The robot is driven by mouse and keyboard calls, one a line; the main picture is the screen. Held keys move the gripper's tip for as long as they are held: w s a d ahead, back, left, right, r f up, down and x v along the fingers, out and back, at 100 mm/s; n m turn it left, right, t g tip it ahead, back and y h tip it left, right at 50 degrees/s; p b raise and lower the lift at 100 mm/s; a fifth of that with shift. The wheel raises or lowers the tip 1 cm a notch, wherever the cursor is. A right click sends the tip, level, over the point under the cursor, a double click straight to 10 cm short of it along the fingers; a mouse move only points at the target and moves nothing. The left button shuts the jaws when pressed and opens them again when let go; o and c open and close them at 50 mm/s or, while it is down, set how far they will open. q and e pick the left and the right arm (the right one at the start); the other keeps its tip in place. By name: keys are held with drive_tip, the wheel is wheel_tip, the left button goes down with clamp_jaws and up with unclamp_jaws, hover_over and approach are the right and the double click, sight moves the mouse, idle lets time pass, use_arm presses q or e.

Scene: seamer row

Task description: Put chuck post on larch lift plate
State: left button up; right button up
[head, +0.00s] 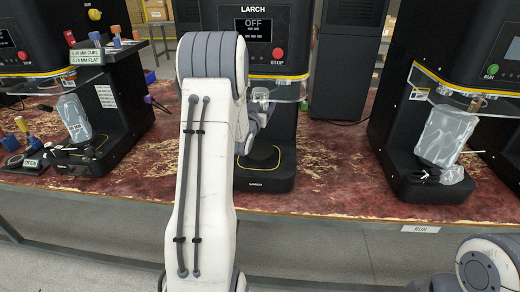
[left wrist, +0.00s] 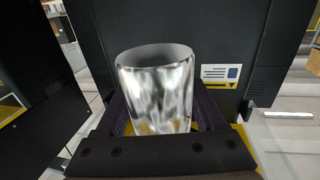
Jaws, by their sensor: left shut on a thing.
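The chuck post (left wrist: 155,92) is a shiny metal cylinder with an open top. In the left wrist view it stands between the dark fingers of my left gripper (left wrist: 160,125), which is shut on it. In the head view my left forearm hides most of this gripper, and a small part of the post (head: 260,95) shows beside the forearm. The post is above the larch lift plate (head: 264,158), a dark round plate low in the machine marked LARCH. The forearm partly covers the plate. My right gripper is not in view.
The LARCH machine's screen (head: 253,24) reads OFF, above a red stop button. A clear guard (head: 287,91) juts out below its head. Similar machines stand left and right, each with a clear bagged item (head: 446,135) in it. The reddish worn bench (head: 330,180) is clear between machines.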

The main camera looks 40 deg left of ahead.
use_arm(q)
wheel_tip(320, 180, down, 9)
drive_tip(key=shift+a+f, duration=0.1)
drive_tip(key=shift+f, duration=0.1)
drive_tip(key=shift+s, duration=0.1)
